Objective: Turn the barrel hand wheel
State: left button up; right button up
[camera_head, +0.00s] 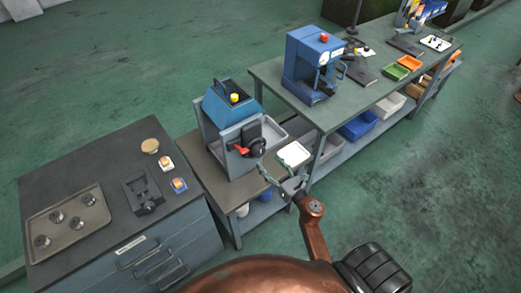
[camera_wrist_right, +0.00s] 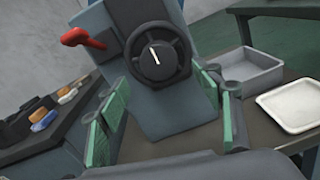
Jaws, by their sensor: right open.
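The barrel hand wheel (camera_wrist_right: 170,68) is a round black wheel with a white mark, on the front of a grey and blue machine. In the head view the same machine (camera_head: 229,108) stands on a low bench, with the dark wheel (camera_head: 250,130) partly seen from the side. A red-tipped lever (camera_wrist_right: 84,39) sticks out left of the wheel in the wrist view. My right gripper (camera_wrist_right: 166,108) is open and empty, its green-padded fingers apart, below the wheel and not touching it. It also shows in the head view (camera_head: 272,178). My left gripper is out of view.
A grey tray (camera_wrist_right: 250,85) and a white tray (camera_wrist_right: 262,106) lie right of the machine. A dark cabinet (camera_head: 85,150) with a parts tray stands at left. A longer bench (camera_head: 350,103) with a blue press (camera_head: 298,62) stands behind at right.

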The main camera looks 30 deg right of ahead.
aim_at(261, 153)
jog(key=shift+w+a+r, duration=0.1)
jog(key=shift+w+r, duration=0.25)
jog(key=shift+w, duration=0.05)
jog(key=w, duration=0.7)
jog(key=shift+a+f+p, duration=0.15)
jog(key=shift+a+p, duration=0.05)
jog(key=shift+p, duration=0.2)
jog(key=c, duration=1.2)
